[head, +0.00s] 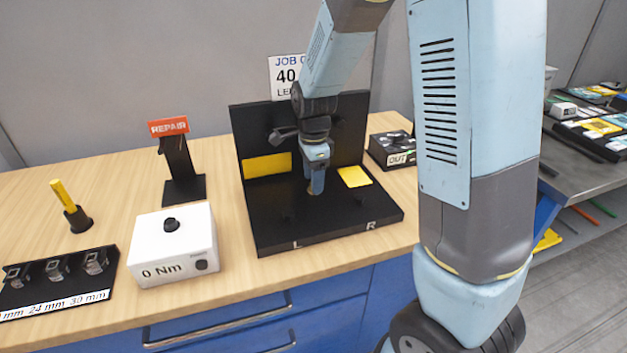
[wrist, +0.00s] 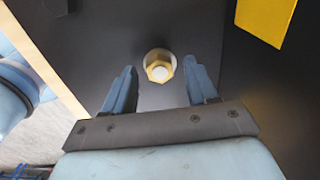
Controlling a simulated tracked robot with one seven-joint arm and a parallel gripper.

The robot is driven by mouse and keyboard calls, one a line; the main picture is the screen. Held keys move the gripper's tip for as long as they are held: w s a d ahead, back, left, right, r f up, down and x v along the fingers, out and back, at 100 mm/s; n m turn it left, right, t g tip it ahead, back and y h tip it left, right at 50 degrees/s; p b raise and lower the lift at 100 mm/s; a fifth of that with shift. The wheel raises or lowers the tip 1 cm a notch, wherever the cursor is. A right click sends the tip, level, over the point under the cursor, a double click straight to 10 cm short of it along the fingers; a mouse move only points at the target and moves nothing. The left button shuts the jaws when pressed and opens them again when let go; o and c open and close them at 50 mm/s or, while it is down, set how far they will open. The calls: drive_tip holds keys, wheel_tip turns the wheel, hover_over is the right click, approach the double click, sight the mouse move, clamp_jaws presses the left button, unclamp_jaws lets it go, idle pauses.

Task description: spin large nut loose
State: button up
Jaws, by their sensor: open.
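A brass-coloured hex nut (wrist: 159,73) with a pale centre sits in a round light ring on the black fixture (wrist: 150,30). My gripper (wrist: 160,68) is open, with one blue finger on each side of the nut. In the wrist view there is a visible gap between each finger and the nut, and I cannot tell how far the fingertips are above the surface. In the head view my gripper (head: 316,184) points down over the middle of the black fixture's base (head: 275,232); the nut is mostly hidden there.
The fixture has an upright back panel and yellow patches (head: 267,166). Left of it stand a white 0 Nm box (head: 165,265), a red REPAIR sign (head: 168,127) and a socket rack (head: 100,285). A black OUT box (head: 393,148) is to the right.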

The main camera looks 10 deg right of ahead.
drive_tip(key=shift+f, duration=0.6)
drive_tip(key=shift+c, duration=0.2)
drive_tip(key=c, duration=1)
drive_tip(key=shift+n, duration=0.3)
